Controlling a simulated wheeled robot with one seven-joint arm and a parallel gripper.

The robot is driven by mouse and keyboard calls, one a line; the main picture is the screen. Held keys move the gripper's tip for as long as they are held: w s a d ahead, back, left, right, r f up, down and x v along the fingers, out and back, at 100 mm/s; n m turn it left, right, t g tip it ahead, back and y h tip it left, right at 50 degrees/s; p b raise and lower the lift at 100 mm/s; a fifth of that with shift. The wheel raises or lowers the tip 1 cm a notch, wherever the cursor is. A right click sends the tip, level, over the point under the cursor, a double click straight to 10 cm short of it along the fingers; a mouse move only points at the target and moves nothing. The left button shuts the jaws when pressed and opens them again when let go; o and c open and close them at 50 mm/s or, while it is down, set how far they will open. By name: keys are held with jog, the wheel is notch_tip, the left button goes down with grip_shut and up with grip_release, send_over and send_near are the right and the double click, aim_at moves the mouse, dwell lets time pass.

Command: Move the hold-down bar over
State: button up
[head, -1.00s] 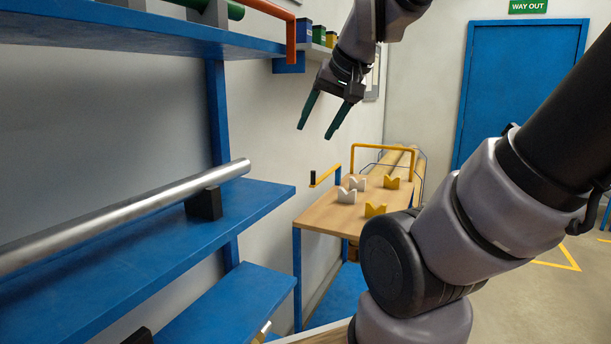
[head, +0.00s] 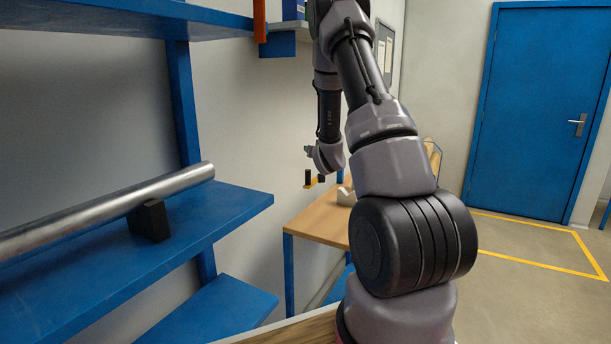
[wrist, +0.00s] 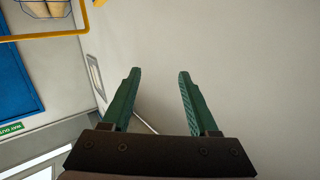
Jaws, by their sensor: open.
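In the wrist view a yellow tubular bar (wrist: 84,16), probably the hold-down bar, crosses the upper left corner with a bend in it. It lies apart from my gripper (wrist: 160,72), left of the fingers. The two green fingers are spread with nothing between them but pale wall behind. My arm hides most of the table and the bar there.
A blue shelf (head: 235,203) with a metal tube (head: 110,210) on a black block stands at the left. An orange bar (head: 260,20) hangs at the top. A white V-block (head: 346,196) shows on the table. Rolls (wrist: 45,8) lie beyond the yellow bar. Floor at right is clear.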

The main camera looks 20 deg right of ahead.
notch_tip(320, 180, down, 12)
jog(key=n+t+y, duration=0.2)
jog(key=n, duration=0.1)
jog(key=w, duration=1)
jog(key=shift+d+f+n, duration=0.3)
jog(key=shift+d+f, duration=0.1)
jog(key=shift+w, duration=0.1)
grip_shut()
dwell(0.4)
